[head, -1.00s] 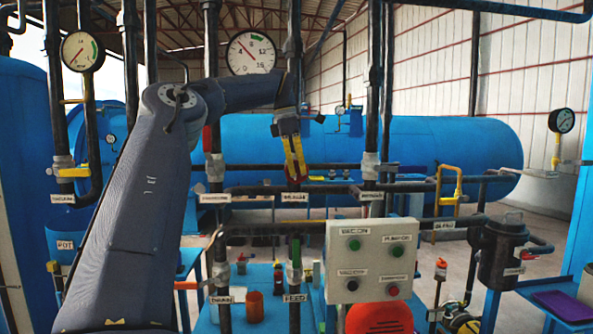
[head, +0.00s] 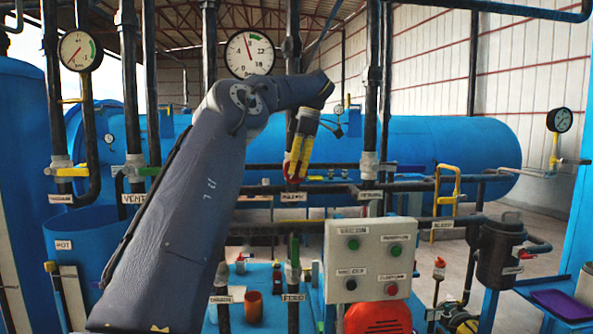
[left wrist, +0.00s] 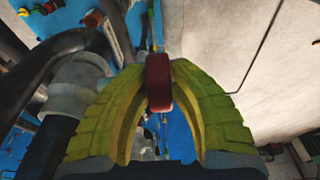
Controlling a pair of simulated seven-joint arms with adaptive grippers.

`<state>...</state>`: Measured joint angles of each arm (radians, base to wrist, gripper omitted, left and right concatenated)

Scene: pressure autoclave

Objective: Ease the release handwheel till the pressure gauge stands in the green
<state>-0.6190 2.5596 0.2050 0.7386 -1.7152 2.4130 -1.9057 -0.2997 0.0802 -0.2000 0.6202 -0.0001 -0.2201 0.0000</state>
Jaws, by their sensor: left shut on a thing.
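My left gripper (head: 294,176) has yellow fingers and points down in front of the pipe in the middle of the head view. In the left wrist view its fingers (left wrist: 158,85) are shut on the dark red rim of the handwheel (left wrist: 158,72). Most of the wheel is hidden. A small red part of the handwheel (head: 291,181) shows at the fingertips, above a white label. The large round gauge (head: 250,54) has a green band at its upper right. Its red needle points nearly straight up, slightly left of the green. My right gripper is not in view.
Vertical pipes stand on both sides of my left gripper. A grey button box (head: 371,262) stands in front at the lower right. A large blue tank (head: 430,143) lies behind.

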